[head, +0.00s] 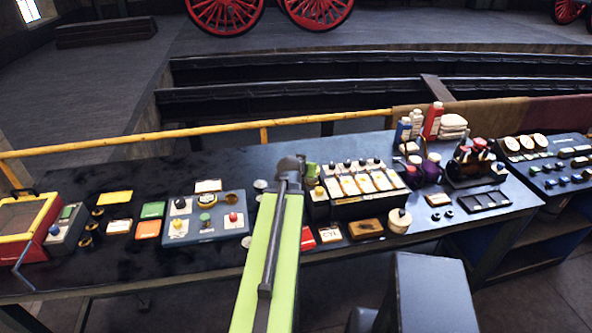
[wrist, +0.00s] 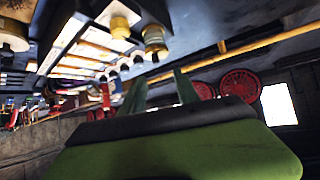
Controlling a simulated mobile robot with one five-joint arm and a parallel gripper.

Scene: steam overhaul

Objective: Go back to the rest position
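My green arm (head: 272,255) reaches forward over the dark workbench (head: 100,262) in the head view. My gripper (head: 311,170) is at the arm's far end, largely hidden by the dark wrist joint. It is beside the left end of a black rack of cards and knobs (head: 365,207). In the wrist view my gripper (wrist: 160,87) shows two green fingers standing apart, with nothing visible between them. The rack also shows close by in the wrist view (wrist: 88,40); I cannot tell whether the fingers touch it.
A blue panel with buttons (head: 207,228) lies left of my arm. A red and yellow box (head: 25,228) stands at the far left. Bottles (head: 433,121) and a small rack (head: 472,165) stand right. A yellow rail (head: 200,137) runs behind the bench.

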